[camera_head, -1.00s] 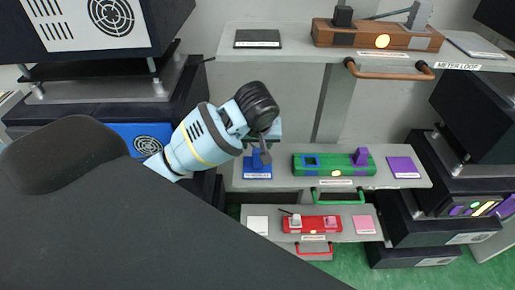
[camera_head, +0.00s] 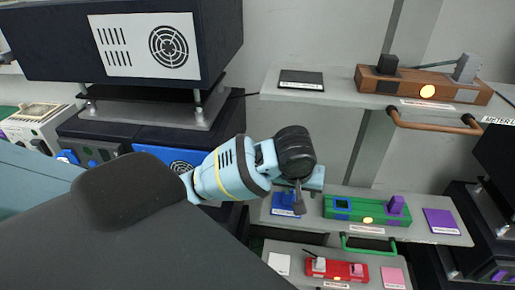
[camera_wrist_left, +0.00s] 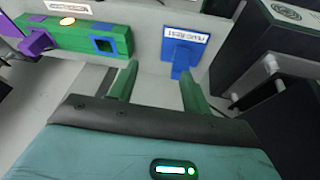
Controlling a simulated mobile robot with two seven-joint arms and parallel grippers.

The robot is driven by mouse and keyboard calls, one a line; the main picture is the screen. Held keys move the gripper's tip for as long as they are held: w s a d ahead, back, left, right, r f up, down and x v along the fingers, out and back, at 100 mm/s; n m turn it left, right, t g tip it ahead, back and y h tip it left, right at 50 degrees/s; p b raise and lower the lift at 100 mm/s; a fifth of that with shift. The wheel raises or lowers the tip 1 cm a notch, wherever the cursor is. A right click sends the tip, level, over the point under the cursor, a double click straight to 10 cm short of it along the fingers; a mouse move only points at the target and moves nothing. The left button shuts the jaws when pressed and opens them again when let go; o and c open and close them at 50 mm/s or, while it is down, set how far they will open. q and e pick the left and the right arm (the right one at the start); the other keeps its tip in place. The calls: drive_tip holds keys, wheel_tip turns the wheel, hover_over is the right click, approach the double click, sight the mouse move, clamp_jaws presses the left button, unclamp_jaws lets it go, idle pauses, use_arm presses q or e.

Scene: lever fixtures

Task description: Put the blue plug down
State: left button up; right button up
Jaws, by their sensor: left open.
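The blue plug (camera_wrist_left: 180,66) stands on a blue labelled rest pad (camera_wrist_left: 196,38) in the left wrist view. In the head view the blue pad (camera_head: 281,211) lies at the left end of the middle grey shelf, partly covered by my left gripper (camera_head: 299,205). My left gripper also shows in the wrist view (camera_wrist_left: 158,72), with its two green fingers apart and nothing between them. The plug is beyond the fingertips, nearer the right finger in that view. Whether a finger touches it I cannot tell. My right gripper is not in view.
A green fixture (camera_head: 367,211) with a blue square socket and a purple lever is right of the pad, then a purple pad (camera_head: 441,221). A red fixture (camera_head: 336,268) sits below, a brown one (camera_head: 424,85) above. Dark cabinets (camera_head: 225,40) stand at left.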

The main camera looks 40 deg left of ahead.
use_arm(q)
drive_tip(key=s+d+f+m+t+h, duration=0.1)
drive_tip(key=s+d+f+m+h, duration=0.2)
drive_tip(key=f, duration=0.5)
drive_tip(key=s+d+f+m+t+h, duration=0.1)
drive_tip(key=s+d+f, duration=0.3)
drive_tip(key=f, duration=0.5)
drive_tip(key=s+a+f+m+t, duration=0.1)
drive_tip(key=s+f, duration=0.3)
drive_tip(key=s, duration=0.4)
drive_tip(key=s+a+f+m+t+y, duration=0.1)
drive_tip(key=s+a+f+m+t, duration=0.1)
drive_tip(key=s+f, duration=0.3)
drive_tip(key=s, duration=0.3)
drive_tip(key=shift+s+a+y, duration=0.25)
drive_tip(key=shift+s+y, duration=0.05)
drive_tip(key=shift+c, duration=0.2)
drive_tip(key=shift+c, duration=1.2)
drive_tip(key=shift+s+a, duration=0.1)
